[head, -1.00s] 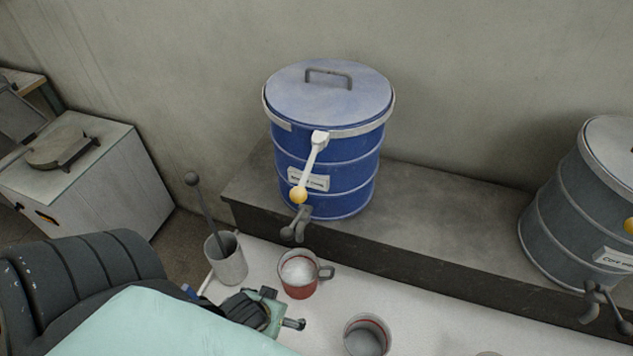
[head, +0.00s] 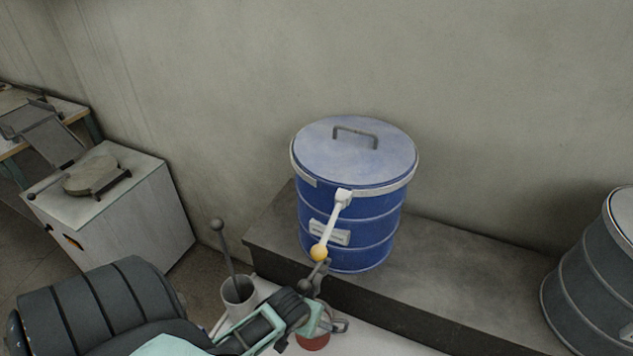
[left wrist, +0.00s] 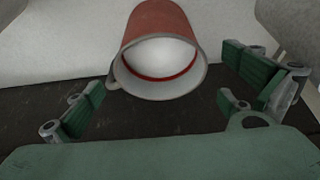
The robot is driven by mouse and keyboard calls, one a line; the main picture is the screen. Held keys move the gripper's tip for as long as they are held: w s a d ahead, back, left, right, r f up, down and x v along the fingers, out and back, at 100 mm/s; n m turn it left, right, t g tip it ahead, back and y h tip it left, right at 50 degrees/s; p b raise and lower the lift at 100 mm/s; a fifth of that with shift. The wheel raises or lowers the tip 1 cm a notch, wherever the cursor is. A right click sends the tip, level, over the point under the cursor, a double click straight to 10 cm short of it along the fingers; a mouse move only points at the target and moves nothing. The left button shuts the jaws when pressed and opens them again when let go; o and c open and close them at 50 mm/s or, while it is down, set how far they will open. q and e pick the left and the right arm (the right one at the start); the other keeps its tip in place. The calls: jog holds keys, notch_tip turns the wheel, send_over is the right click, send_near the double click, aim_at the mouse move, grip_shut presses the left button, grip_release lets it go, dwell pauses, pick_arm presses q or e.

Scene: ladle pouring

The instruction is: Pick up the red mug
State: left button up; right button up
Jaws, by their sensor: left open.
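In the left wrist view the red mug (left wrist: 160,50) appears upside down, with a grey rim and a white inside, ahead of the palm and between the spread fingers. My left gripper (left wrist: 165,105) is open, its green pads apart on either side of the mug. I see no contact between pads and mug. My right gripper is not in view.
A grey cup (head: 240,296) with a ladle (head: 224,245) stands left of the mug, close to my left gripper. A grey barrel (head: 600,280) is at the right.

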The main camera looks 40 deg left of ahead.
pick_arm(q)
jog(key=x, duration=0.5)
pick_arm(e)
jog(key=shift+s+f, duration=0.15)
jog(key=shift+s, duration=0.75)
pick_arm(q)
jog(key=c, duration=1.9)
jog(key=shift+w+r, duration=0.1)
jog(key=shift+w, duration=0.05)
jog(key=shift+c, duration=0.2)
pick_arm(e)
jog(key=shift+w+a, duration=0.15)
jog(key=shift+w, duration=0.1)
